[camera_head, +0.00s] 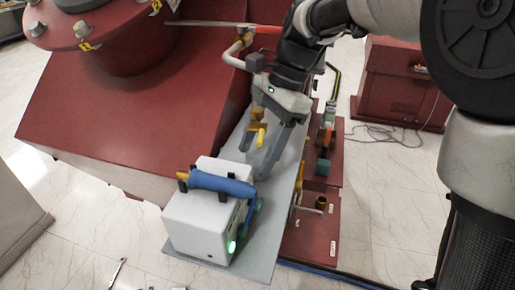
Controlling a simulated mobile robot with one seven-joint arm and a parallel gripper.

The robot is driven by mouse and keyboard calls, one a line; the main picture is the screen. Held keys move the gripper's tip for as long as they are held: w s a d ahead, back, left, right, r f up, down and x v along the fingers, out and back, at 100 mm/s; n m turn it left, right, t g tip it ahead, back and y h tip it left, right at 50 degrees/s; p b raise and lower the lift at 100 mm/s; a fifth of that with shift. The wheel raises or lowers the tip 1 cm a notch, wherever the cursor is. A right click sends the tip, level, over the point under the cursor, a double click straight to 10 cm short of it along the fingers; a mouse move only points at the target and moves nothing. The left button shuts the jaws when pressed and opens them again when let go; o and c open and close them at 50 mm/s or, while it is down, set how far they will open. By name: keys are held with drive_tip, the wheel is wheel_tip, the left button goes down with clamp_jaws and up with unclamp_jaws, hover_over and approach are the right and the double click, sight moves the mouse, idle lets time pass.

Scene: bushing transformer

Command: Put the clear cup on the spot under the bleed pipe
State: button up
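My gripper (259,158) reaches down from the top middle, low over the grey plate (246,262). Its grey fingers look spread apart, but the fingertips are small and blend with the plate behind them. I cannot make out the clear cup; it may be between the fingers, as a clear thing would hardly show here. A brass pipe fitting with a yellow handle (261,135) shows beside the fingers, and it may be the bleed pipe. The spot under it is hidden by the gripper.
A white box (197,226) with a blue tool (222,184) on top stands at the plate's front end. The red transformer (150,110) rises on the left. Red blocks with fittings (310,238) stand to the right. A wrench (117,272) lies on the floor.

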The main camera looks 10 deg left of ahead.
drive_tip(key=shift+r, duration=0.1)
drive_tip(key=v, duration=0.6)
drive_tip(key=w+d, duration=0.8)
drive_tip(key=d, duration=0.1)
drive_tip(key=s+d+r+n+t+h, duration=0.15)
drive_tip(key=s+d+n+t, duration=0.25)
drive_tip(key=s+d, duration=0.45)
drive_tip(key=s+d+f+n+t+h, duration=0.1)
drive_tip(key=s+d+f+n+t, duration=0.1)
drive_tip(key=s, duration=0.4)
drive_tip(key=s+d+f+n+t+h, duration=0.1)
drive_tip(key=s+d+f+n+t, duration=0.1)
drive_tip(key=s+n, duration=0.2)
drive_tip(key=s, duration=0.2)
drive_tip(key=shift+s+d+f, duration=0.25)
drive_tip(key=shift+f, duration=0.15)
